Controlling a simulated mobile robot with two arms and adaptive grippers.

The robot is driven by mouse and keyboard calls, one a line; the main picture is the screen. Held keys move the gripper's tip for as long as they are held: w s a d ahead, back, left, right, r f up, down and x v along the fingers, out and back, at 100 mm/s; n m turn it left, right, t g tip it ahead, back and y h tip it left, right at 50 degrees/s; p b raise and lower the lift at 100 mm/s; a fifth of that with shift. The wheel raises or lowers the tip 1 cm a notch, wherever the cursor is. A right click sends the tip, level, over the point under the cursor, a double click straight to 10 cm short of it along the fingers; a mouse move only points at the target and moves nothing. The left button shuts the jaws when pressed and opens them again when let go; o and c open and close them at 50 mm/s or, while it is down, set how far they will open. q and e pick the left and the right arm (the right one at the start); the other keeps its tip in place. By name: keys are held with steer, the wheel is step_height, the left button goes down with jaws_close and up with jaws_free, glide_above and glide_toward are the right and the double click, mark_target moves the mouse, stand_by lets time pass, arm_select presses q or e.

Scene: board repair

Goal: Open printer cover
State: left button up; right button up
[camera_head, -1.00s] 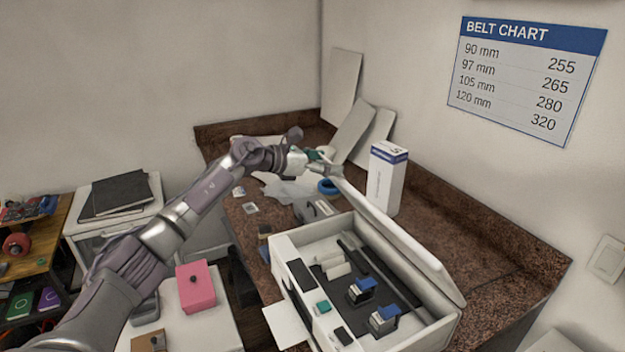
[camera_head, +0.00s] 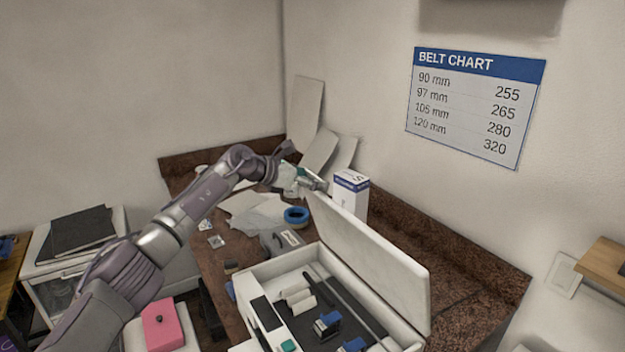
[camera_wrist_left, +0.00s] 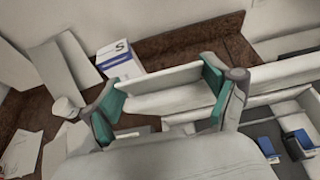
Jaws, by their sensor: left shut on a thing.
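The white printer (camera_head: 262,282) stands on the brown counter with its cover (camera_head: 372,262) raised on the hinge at the far right side. The inside is exposed, with blue-topped cartridges (camera_head: 327,325), pale rollers and a dark bar. My left gripper (camera_head: 312,183) is at the far upper corner of the cover. In the left wrist view, its teal-padded fingers (camera_wrist_left: 162,98) are on either side of the white cover (camera_wrist_left: 165,82), shut on it. My right gripper is not in view.
A white and blue box (camera_head: 349,195) stands close behind the cover. A blue tape roll (camera_head: 296,216), a grey tool (camera_head: 281,242) and papers lie on the counter. Panels (camera_head: 305,112) lean on the wall. A pink box (camera_head: 163,325) is at lower left.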

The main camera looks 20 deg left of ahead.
arm_select(q)
steer(key=o, duration=1.5)
steer(key=shift+a+r, duration=0.15)
steer(key=shift+r, duration=0.1)
steer(key=shift+s, duration=0.15)
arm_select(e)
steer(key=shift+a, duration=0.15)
arm_select(q)
steer(key=shift+f, duration=0.1)
steer(key=v, duration=1.2)
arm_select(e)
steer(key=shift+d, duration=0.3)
